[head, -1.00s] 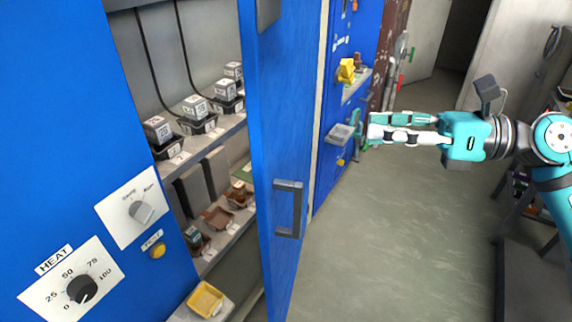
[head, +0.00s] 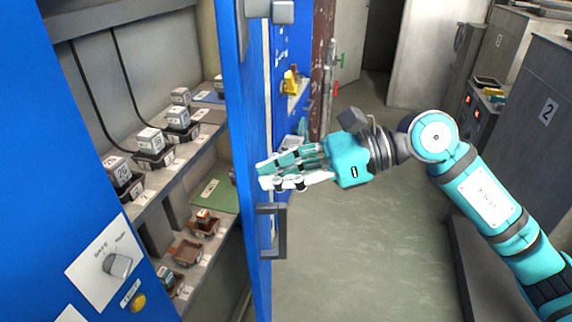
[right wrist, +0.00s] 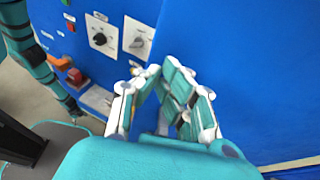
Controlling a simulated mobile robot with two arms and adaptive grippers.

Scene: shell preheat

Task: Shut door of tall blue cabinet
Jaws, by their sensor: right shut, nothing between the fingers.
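The tall blue cabinet (head: 50,150) stands at the left in the head view. Its blue door (head: 236,190) stands open, seen nearly edge-on, with a dark grey handle (head: 281,232) on its outer face. My right gripper (head: 262,175) is shut and empty, its fingertips at the door's outer face just above the handle. I cannot tell whether they touch it. In the right wrist view the shut fingers (right wrist: 162,70) point at a broad blue surface (right wrist: 250,70). My left gripper is not in view.
Cabinet shelves hold several labelled cubes in black holders (head: 150,142) and brown trays (head: 188,250). A yellow part (head: 290,82) sits at another blue unit behind the door. Grey cabinets (head: 545,110) stand at the right. The floor (head: 350,260) between is clear.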

